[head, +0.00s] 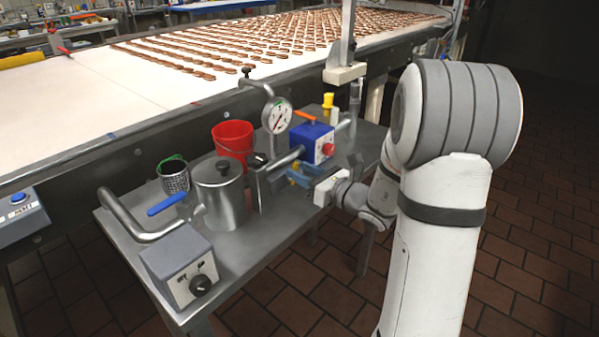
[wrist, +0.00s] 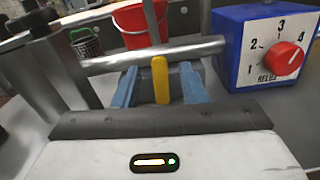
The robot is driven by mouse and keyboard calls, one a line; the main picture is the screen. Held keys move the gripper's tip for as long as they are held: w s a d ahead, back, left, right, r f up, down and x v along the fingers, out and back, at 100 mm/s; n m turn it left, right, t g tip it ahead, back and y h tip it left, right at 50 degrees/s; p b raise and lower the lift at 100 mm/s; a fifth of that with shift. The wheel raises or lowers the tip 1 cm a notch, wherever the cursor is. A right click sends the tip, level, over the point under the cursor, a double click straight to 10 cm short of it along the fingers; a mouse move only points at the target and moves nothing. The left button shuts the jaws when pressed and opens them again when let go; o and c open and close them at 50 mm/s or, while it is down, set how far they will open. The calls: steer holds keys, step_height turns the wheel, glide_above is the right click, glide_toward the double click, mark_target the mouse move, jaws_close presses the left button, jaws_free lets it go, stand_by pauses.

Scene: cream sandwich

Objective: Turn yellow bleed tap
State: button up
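The yellow bleed tap (wrist: 160,80) shows in the wrist view as a narrow upright lever just below a horizontal metal pipe (wrist: 150,54). My gripper (wrist: 157,84) has its two blue fingers open, one on each side of the lever, with a visible gap on both sides. In the head view my gripper (head: 302,174) reaches in from the right, beside the pipe and the pressure gauge (head: 277,115). There the tap is mostly hidden by the fingers and pipework.
A blue box (wrist: 262,50) with a red dial stands close on the right in the wrist view. A red bucket (head: 233,140), metal pot (head: 219,195), wire cup (head: 174,177), blue-handled valve (head: 166,204) and grey control box (head: 180,265) crowd the metal table. A conveyor runs behind.

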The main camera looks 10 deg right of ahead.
steer(key=shift+w+a, duration=0.4)
steer(key=shift+w, duration=0.05)
jaws_close()
